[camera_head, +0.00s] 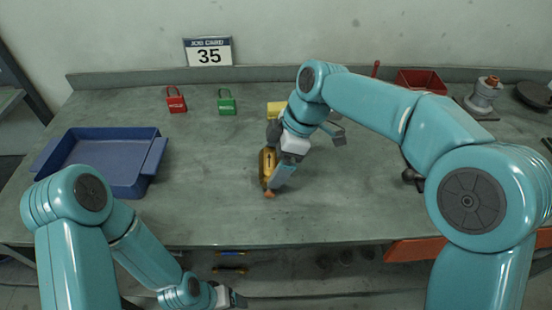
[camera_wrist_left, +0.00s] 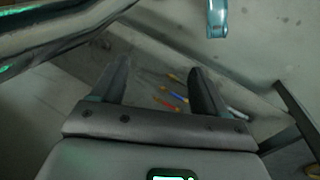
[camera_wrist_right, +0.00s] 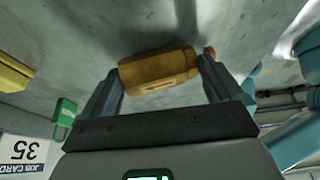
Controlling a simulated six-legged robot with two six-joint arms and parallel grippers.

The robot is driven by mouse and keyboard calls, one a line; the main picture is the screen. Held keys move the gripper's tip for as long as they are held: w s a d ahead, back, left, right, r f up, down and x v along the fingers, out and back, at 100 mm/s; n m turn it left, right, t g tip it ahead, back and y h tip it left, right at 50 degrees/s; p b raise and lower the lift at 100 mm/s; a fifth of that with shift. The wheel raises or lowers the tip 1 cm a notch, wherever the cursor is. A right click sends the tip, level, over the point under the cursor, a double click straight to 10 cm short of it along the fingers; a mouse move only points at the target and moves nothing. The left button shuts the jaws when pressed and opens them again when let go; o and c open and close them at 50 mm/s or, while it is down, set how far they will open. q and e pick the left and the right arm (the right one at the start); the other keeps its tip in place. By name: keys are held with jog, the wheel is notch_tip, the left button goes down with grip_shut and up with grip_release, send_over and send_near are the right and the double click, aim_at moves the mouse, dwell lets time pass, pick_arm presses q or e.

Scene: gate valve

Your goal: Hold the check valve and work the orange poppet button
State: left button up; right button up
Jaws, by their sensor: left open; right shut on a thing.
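The check valve (camera_head: 267,166) is a brass-coloured body at the middle of the bench, with its orange poppet button (camera_head: 269,194) at the end towards the bench's front edge. My right gripper (camera_head: 282,165) is shut on the valve. In the right wrist view the valve (camera_wrist_right: 158,69) lies across between the two fingers, and the orange button (camera_wrist_right: 210,52) shows by the right finger. Whether the valve touches the bench is not clear. My left gripper (camera_head: 238,299) is low, in front of the bench edge; the left wrist view shows its fingers (camera_wrist_left: 160,85) apart and empty.
A blue tray (camera_head: 103,188) stands at the left. A red bin (camera_head: 421,80) is at back right. Screwdrivers (camera_head: 230,267) lie below the bench. The front middle is clear.

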pick_arm(q)
jog(key=shift+f, duration=0.1)
grip_shut()
dwell(1.7)
